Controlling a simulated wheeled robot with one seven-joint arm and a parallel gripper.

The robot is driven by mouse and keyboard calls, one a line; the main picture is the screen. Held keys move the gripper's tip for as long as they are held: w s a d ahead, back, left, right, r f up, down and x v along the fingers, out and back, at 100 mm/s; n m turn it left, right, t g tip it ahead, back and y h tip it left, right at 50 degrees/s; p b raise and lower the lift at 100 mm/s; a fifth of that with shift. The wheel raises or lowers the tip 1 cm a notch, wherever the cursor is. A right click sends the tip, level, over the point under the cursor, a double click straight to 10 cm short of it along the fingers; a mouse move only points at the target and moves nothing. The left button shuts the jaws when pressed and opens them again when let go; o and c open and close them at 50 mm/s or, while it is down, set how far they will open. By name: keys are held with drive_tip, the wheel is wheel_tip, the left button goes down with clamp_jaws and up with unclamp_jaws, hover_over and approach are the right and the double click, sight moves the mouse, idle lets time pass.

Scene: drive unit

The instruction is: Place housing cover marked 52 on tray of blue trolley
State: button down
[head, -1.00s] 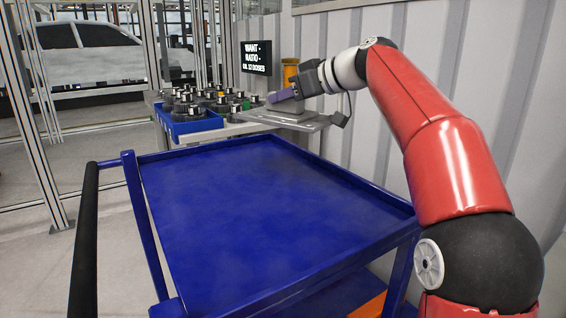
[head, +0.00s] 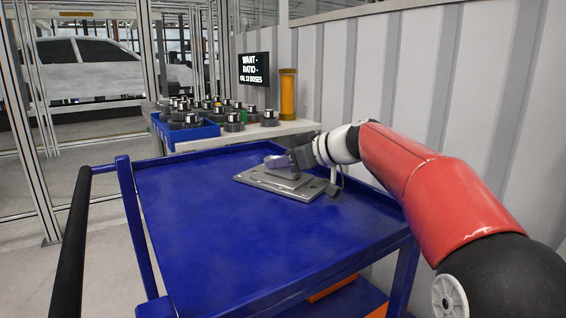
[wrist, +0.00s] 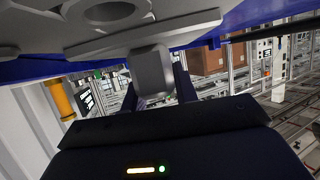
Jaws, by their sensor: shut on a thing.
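The grey housing cover (head: 270,183) is a flat plate with a raised middle, over the far right part of the blue trolley's top tray (head: 200,225). No number is readable on it. My gripper (head: 290,161) is shut on its raised part. In the head view the cover looks level and very near the tray; I cannot tell if it touches. In the wrist view the cover (wrist: 95,25) fills the top, with a grey block (wrist: 152,72) between the fingers. The blue tray edge (wrist: 30,70) shows behind it.
Behind the trolley stands a table with a blue bin (head: 185,130) of several dark parts, more loose parts, a yellow cylinder (head: 288,95) and a text screen (head: 254,69). A ribbed wall (head: 400,80) runs along the right. The tray's near and left areas are clear.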

drive_tip(key=c, duration=1.1)
unclamp_jaws()
drive_tip(key=b+v, duration=0.1)
drive_tip(key=v, duration=1)
drive_tip(key=shift+d+r, duration=0.1)
drive_tip(key=shift+s+d+r, duration=0.15)
drive_tip(key=shift+s+d, duration=0.1)
drive_tip(key=shift+d, duration=0.1)
